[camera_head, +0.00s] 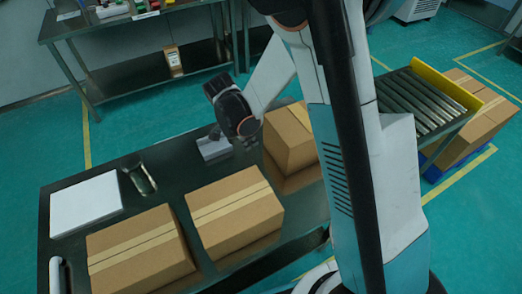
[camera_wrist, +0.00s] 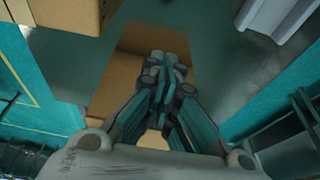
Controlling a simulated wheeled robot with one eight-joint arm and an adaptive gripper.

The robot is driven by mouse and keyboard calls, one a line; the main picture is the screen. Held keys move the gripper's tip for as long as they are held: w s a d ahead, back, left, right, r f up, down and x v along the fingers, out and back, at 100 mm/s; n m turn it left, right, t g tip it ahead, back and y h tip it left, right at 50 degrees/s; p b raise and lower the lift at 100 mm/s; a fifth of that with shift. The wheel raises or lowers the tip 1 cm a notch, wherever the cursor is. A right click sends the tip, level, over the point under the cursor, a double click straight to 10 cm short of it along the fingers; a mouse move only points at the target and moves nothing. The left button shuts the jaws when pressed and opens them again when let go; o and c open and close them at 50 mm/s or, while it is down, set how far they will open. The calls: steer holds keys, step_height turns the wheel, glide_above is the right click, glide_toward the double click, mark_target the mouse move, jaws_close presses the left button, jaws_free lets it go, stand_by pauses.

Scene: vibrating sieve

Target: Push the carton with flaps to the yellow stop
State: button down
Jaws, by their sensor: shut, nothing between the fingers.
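My gripper (camera_wrist: 165,75) is shut and empty in the wrist view, its fingertips together in front of a brown cardboard-coloured area (camera_wrist: 135,55). I cannot tell whether the fingers touch it. In the head view, a taped carton (camera_head: 289,138) stands on the dark table beside my wrist, partly hidden by my arm. Two more taped cartons (camera_head: 236,208) (camera_head: 140,255) stand nearer on the same table. No raised flaps show, so I cannot tell which carton has flaps. A yellow plate (camera_head: 446,84) stands upright along the far edge of a roller conveyor (camera_head: 420,100) at the right.
A white flat box (camera_head: 86,204) and a dark, shiny tray-like thing (camera_head: 142,178) lie at the table's left. A grey block (camera_head: 214,148) is by my wrist. Another carton (camera_head: 482,125) is on a blue pallet behind the conveyor. A shelf bench (camera_head: 140,77) stands at the back.

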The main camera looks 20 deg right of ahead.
steer(key=b+x, duration=0.1)
steer(key=x, duration=0.4)
steer(key=b+x, duration=0.2)
steer(key=x, duration=0.3)
steer(key=shift+s+a+f, duration=0.1)
steer(key=shift+a+f, duration=0.05)
steer(key=shift+f, duration=0.15)
steer(key=d, duration=0.2)
steer(key=d+b, duration=0.1)
steer(key=shift+w+d, duration=0.15)
steer(key=shift+w, duration=0.1)
steer(key=shift+w+d+r, duration=0.1)
steer(key=shift+w+d, duration=0.05)
steer(key=shift+d, duration=0.25)
